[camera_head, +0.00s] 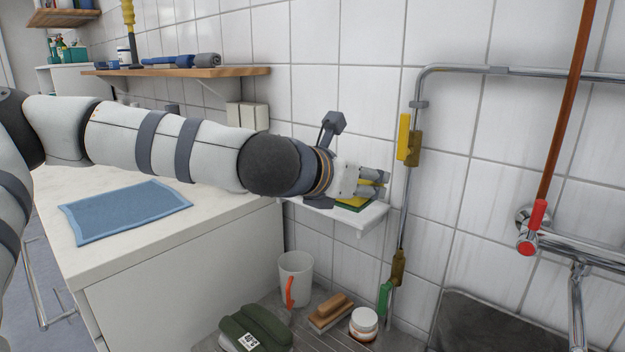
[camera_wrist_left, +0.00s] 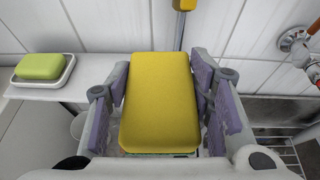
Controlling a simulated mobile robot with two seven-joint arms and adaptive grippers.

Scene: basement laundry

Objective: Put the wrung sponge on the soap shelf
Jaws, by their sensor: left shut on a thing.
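The sponge (camera_head: 352,204) is a yellow block with a green underside. My left gripper (camera_head: 372,184) is shut on it, and in the left wrist view the sponge (camera_wrist_left: 161,103) lies flat between the two purple-grey finger pads. The soap shelf (camera_head: 372,219) is a small white ledge on the tiled wall. In the head view the sponge is at the shelf's right part, low over its top; I cannot tell whether it touches. The shelf (camera_wrist_left: 94,70) also shows left of the gripper in the left wrist view. My right gripper is not in view.
A green soap bar (camera_wrist_left: 40,66) sits in a white dish (camera_wrist_left: 62,77) on the shelf. A chrome rail (camera_head: 408,215) with yellow clips stands right of the shelf. Below are a white mug (camera_head: 296,272), a wooden brush (camera_head: 330,312) and a jar (camera_head: 363,323). A blue cloth (camera_head: 125,210) lies on the counter.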

